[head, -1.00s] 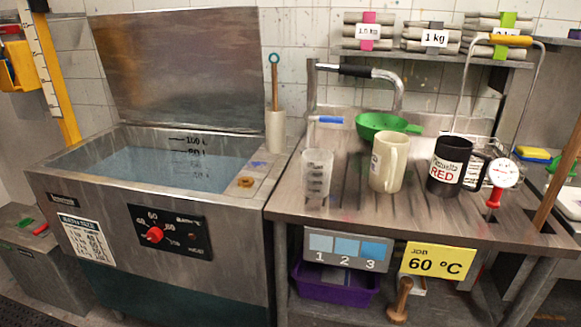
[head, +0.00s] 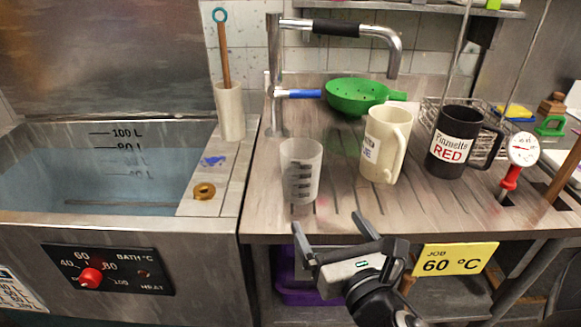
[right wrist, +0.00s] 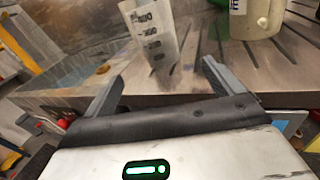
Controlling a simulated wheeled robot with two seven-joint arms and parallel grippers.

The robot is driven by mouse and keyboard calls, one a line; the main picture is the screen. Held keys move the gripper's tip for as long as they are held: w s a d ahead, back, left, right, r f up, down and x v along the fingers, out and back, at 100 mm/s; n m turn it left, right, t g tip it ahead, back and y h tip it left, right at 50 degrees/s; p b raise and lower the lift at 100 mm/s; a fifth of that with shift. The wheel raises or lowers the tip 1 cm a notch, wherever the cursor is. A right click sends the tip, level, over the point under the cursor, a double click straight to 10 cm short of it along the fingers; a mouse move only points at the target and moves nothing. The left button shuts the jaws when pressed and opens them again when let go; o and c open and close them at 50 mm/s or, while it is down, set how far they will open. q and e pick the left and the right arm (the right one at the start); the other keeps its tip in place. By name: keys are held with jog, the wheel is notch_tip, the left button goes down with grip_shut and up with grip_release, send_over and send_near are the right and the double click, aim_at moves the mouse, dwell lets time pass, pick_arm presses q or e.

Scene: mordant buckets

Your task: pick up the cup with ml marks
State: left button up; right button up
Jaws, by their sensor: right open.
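The cup with ml marks (head: 301,170) is a translucent, frosted cup with dark graduation marks. It stands upright on the grooved worktop (head: 262,222), right of the water bath, and seems empty. My right gripper (head: 330,236) is open and empty at the worktop's front edge, in front of and slightly below the cup, not touching it. In the right wrist view the cup (right wrist: 152,42) stands beyond the two spread fingers (right wrist: 160,82), left of the middle. My left gripper is not in view.
A cream jug (head: 384,150) and a black mug marked RED (head: 455,145) stand right of the cup. Behind are a green strainer (head: 357,97) and a tap (head: 392,55). A thermometer (head: 522,150) is at the right. The water bath (head: 105,230) is at the left.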

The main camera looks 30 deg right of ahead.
aim_at(309, 186)
jog(key=x, duration=0.3)
jog(key=p+x, duration=0.1)
jog(key=x, duration=0.2)
jog(key=p+x, duration=0.1)
jog(key=x, duration=0.3)
jog(key=shift+w+d+r, duration=0.1)
jog(key=shift+r, duration=0.25)
jog(key=shift+w+d, duration=0.15)
jog(key=shift+w, duration=0.35)
jog(key=p+x, duration=0.1)
jog(key=x, duration=0.4)
jog(key=shift+r, duration=0.15)
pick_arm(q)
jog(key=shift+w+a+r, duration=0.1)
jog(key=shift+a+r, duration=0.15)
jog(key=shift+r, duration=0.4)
pick_arm(e)
jog(key=shift+c, duration=0.2)
jog(key=c, duration=1.1)
jog(key=shift+c, duration=0.4)
pick_arm(q)
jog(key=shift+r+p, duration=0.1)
jog(key=shift+p, duration=0.2)
pick_arm(e)
jog(key=shift+a+r, duration=0.2)
jog(key=shift+a, duration=0.05)
